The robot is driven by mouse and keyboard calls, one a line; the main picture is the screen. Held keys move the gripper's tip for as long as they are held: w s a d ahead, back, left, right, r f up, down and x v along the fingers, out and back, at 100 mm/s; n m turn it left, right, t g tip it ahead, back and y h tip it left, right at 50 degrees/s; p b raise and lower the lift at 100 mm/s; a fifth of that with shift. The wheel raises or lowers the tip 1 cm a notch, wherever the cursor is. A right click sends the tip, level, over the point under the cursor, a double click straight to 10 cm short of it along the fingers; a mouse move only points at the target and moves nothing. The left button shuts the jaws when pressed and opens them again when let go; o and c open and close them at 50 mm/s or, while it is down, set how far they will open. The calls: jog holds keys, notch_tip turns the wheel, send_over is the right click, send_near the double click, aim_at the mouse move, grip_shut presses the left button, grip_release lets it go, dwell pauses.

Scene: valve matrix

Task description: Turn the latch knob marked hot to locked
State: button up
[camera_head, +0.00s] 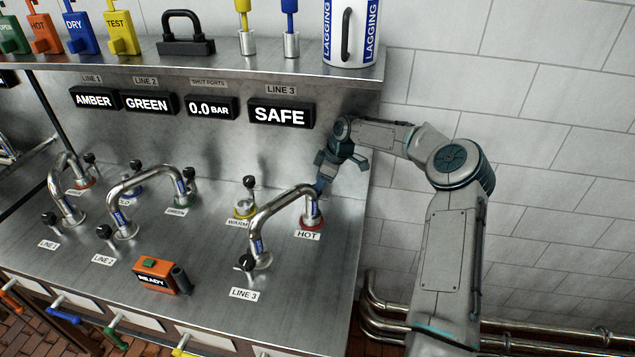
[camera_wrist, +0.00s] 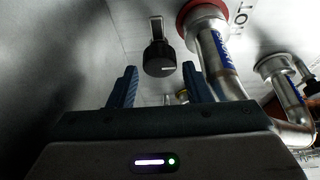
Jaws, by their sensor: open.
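The hot port has a red collar (camera_head: 312,222) and a HOT label (camera_head: 308,236) at the right of the bench. A bent metal pipe (camera_head: 285,200) joins it to the line 3 port. In the wrist view, the latch knob (camera_wrist: 160,58) is black with a pale mark on its face, beside the red collar (camera_wrist: 203,12). My gripper (camera_wrist: 158,85) is open; the knob appears ahead of its fingers, between them in the picture. Contact is not visible.
The warm port (camera_head: 244,208) with its own black knob stands left of the pipe. The SAFE display (camera_head: 281,114) and the shelf (camera_head: 220,68) are above. A tiled wall (camera_head: 560,150) lies to the right. A READY box (camera_head: 156,275) sits in front.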

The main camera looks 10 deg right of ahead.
jog(key=shift+x, duration=0.9)
jog(key=c, duration=0.7)
jog(key=m+b, duration=0.1)
jog(key=b, duration=0.1)
jog(key=shift+f+m+t+b, duration=0.15)
jog(key=shift+m+t+b, duration=0.15)
jog(key=shift+b, duration=0.05)
jog(key=m+h+b, duration=0.1)
jog(key=m+b, duration=0.1)
jog(key=b, duration=0.1)
jog(key=shift+s+a+m+t, duration=0.1)
jog(key=shift+m+t, duration=0.3)
jog(key=shift+m+b, duration=0.65)
jog(key=shift+m, duration=0.05)
jog(key=shift+r, duration=0.25)
